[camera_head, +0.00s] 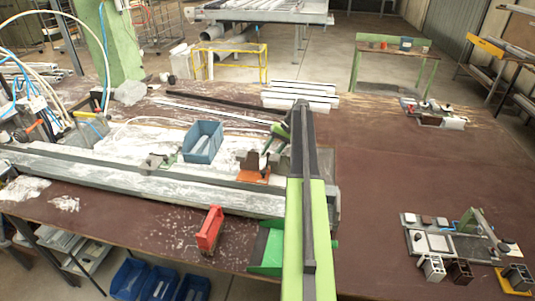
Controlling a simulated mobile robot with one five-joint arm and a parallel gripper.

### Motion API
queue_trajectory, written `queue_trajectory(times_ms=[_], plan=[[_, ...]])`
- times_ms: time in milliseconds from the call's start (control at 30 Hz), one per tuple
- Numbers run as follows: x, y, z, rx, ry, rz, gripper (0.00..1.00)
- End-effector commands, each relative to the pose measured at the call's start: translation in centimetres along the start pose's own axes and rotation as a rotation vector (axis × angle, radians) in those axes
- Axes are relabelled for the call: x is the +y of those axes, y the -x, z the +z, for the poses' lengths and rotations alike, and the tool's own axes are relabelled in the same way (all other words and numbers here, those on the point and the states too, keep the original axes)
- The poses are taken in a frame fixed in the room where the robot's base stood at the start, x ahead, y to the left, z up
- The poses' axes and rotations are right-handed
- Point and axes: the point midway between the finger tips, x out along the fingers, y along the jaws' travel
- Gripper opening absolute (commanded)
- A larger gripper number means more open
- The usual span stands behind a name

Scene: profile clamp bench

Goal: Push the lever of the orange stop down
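A brown upright plate (252,159) rises from the stop. A dark and green slanted part (275,136) stands just behind and right of it. I cannot tell whether this is the stop's lever; no lever angle can be read clearly. The beam hides what lies directly to the right of the stop. I cannot make out my gripper anywhere.
A blue bin (203,141) stands behind the rail, left of the stop. A red block-like piece (210,229) stands at the table's front edge. A fixture plate (455,244) with small parts lies at the right. The brown tabletop (385,165) is mostly clear right of the beam.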

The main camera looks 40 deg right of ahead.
Motion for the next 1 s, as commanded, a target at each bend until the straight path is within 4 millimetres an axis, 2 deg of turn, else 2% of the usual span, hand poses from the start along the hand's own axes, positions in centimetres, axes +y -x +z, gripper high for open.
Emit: queue_trajectory(times_ms=[33,100,400,500,633,1000], plan=[[-0.5,2.2,0.0,0.001,-0.002,0.001,0.36],[-0.6,4.0,0.0,0.001,-0.002,0.001,0.36],[-0.7,11.7,0.0,0.001,-0.001,0.0,0.36],[-0.6,13.3,-0.1,0.0,0.0,0.0,0.36],[-0.3,14.1,-0.1,0.0,0.001,0.0,0.36],[-0.2,13.8,-0.1,0.0,0.001,0.0,0.36]])
